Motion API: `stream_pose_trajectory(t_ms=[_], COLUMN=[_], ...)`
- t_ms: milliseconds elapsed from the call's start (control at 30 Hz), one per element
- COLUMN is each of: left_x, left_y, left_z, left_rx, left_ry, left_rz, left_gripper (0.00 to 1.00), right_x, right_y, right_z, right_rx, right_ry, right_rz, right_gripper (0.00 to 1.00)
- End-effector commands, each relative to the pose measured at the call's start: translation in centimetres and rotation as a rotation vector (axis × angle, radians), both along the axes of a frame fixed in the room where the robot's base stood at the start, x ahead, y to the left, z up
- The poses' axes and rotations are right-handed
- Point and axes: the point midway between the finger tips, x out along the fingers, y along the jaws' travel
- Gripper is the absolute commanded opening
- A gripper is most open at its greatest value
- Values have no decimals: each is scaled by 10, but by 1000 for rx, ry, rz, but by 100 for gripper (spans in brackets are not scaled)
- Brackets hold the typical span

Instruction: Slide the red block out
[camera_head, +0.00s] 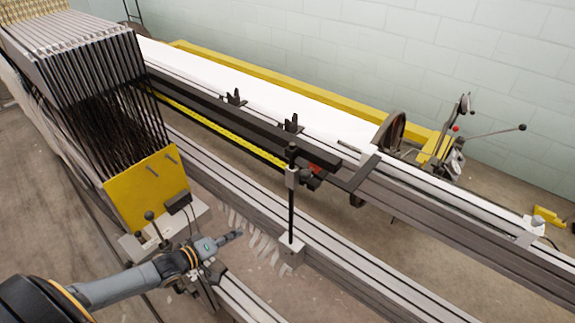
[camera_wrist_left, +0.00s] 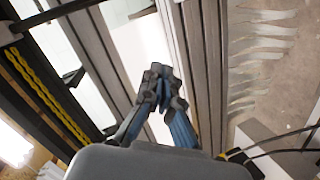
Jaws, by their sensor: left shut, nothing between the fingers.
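A small red block (camera_head: 315,168) shows on the dark rail of the machine, right of the upright black post, partly hidden by dark fittings around it. I cannot make it out in the left wrist view. My left gripper (camera_head: 238,234) is at the lower left of the head view, shut and empty. It is well apart from the red block, lower and to its left, near the yellow end plate. Its closed fingers also show in the left wrist view (camera_wrist_left: 160,76), in front of the rails. My right gripper is not in view.
The black post (camera_head: 291,210) stands on a light block between my left gripper and the red block. A yellow plate (camera_head: 148,195) with knobs and a stack of dark frames stands at the left. White strips (camera_head: 258,240) hang by the front rail. Long metal rails cross the view.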

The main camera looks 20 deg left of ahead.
Motion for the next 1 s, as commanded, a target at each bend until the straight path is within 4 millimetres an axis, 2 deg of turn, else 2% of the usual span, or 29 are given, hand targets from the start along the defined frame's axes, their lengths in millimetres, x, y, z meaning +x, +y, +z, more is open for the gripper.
stream_pose_trajectory(t_ms=[33, 100, 200, 300, 400, 500, 600, 1000], left_x=[7, 12, 11, 6, 0, -4, -6, -5], left_y=[-7, -20, -38, -54, -66, -73, -75, -77], left_z=[42, 87, 142, 185, 214, 231, 237, 238], left_rx=[-90, -233, -421, -578, -691, -761, -793, -799], left_ry=[-27, -44, -38, -12, 20, 45, 57, 57], left_rz=[-30, -68, -127, -181, -221, -244, -254, -255], left_gripper=[0, 0, 0, 0, 0, 0, 0, 0], right_x=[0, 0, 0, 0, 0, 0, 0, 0], right_y=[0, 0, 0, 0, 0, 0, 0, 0], right_z=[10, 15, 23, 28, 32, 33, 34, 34], right_rx=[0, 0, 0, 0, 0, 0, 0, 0], right_ry=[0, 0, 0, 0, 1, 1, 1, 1], right_rz=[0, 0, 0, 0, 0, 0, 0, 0], right_gripper=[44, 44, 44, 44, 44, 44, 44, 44])
